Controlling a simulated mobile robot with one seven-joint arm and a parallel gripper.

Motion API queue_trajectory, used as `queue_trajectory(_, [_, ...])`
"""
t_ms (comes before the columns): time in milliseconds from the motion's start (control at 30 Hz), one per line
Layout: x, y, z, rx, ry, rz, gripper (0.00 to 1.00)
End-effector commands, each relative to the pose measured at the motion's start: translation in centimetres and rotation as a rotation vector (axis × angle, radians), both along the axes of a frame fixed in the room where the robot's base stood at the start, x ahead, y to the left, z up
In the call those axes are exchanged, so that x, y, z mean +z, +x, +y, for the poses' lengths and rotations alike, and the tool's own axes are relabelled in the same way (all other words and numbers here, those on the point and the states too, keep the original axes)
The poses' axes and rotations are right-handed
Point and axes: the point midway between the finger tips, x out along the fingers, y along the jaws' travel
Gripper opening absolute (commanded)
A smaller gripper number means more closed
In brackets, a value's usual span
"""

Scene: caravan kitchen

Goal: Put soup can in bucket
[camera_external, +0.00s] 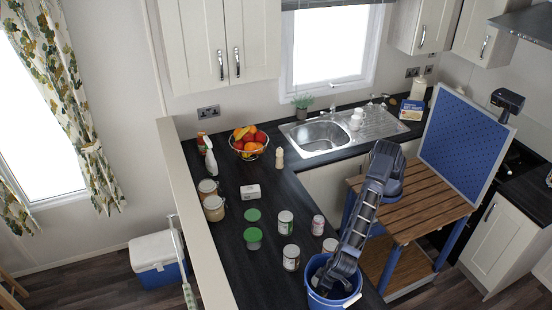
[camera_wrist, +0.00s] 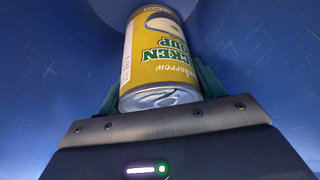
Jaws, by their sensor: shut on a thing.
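The blue bucket (camera_external: 352,300) stands at the front end of the dark counter. My gripper (camera_external: 322,282) reaches down into it from above, and its fingertips are hidden in the external view. In the wrist view my gripper (camera_wrist: 160,100) is shut on the soup can (camera_wrist: 155,55), which has a yellow label reading chicken soup. The bucket's blue inside (camera_wrist: 50,70) surrounds the can in that view. I cannot tell whether the can touches the bucket's floor. The can does not show clearly in the external view.
A fruit bowl (camera_external: 250,150), a spray bottle (camera_external: 210,160) and a small white box (camera_external: 250,192) are farther back. The sink (camera_external: 320,137) is behind. A wooden-topped cart (camera_external: 425,200) is at right.

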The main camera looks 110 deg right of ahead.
Motion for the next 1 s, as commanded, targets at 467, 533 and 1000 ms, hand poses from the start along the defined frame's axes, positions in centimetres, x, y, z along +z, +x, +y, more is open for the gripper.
queue_trajectory(467, [-0.54,0.05,0.00,0.000,0.002,-0.002,0.30])
queue_trajectory(533, [-0.71,0.06,0.00,0.000,0.001,-0.002,0.30])
queue_trajectory(1000, [-0.16,0.04,-0.02,0.000,0.002,-0.002,0.76])
